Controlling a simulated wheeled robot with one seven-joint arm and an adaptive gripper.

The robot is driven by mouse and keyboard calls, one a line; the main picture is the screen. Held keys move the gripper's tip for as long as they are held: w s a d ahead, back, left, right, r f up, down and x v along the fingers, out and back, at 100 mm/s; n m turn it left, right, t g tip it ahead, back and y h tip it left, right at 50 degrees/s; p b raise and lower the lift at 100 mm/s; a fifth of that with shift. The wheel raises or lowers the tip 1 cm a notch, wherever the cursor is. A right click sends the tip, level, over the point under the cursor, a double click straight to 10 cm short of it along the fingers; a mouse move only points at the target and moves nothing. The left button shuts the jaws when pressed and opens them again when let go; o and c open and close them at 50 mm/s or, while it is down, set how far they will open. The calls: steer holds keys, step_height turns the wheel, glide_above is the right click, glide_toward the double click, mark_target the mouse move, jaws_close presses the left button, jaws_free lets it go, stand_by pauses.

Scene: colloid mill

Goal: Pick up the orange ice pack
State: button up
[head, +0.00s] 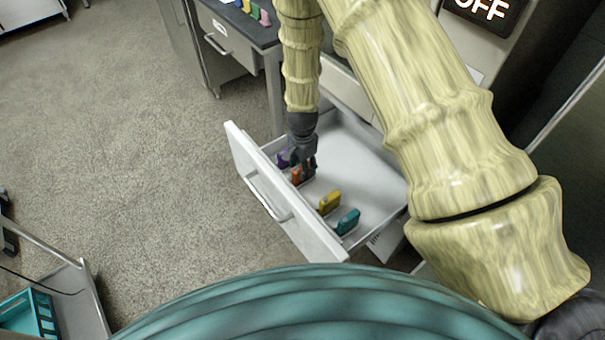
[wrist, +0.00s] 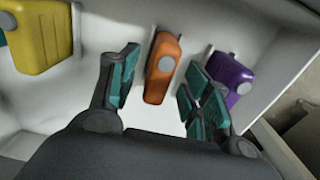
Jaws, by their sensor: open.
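The orange ice pack (head: 297,176) stands in the open white drawer (head: 375,165), between a purple pack (head: 283,159) and a yellow pack (head: 330,202). In the wrist view the orange ice pack (wrist: 163,68) shows between the open fingers, with a grey round spot on its face. My gripper (head: 304,168) is down in the drawer at the orange pack and partly hides it in the head view. In the wrist view my gripper (wrist: 160,90) has teal-padded fingers apart on either side of the pack. I cannot tell whether they touch it.
The purple pack (wrist: 230,80) is close beside the right fingers. The yellow pack (wrist: 40,45) is farther left. A teal pack (head: 348,221) stands at the drawer's near end. The drawer front (head: 280,200) rises beside the packs. A dark counter (head: 245,22) holds several small coloured items.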

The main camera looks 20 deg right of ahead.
steer(key=shift+f, duration=0.75)
jaws_close()
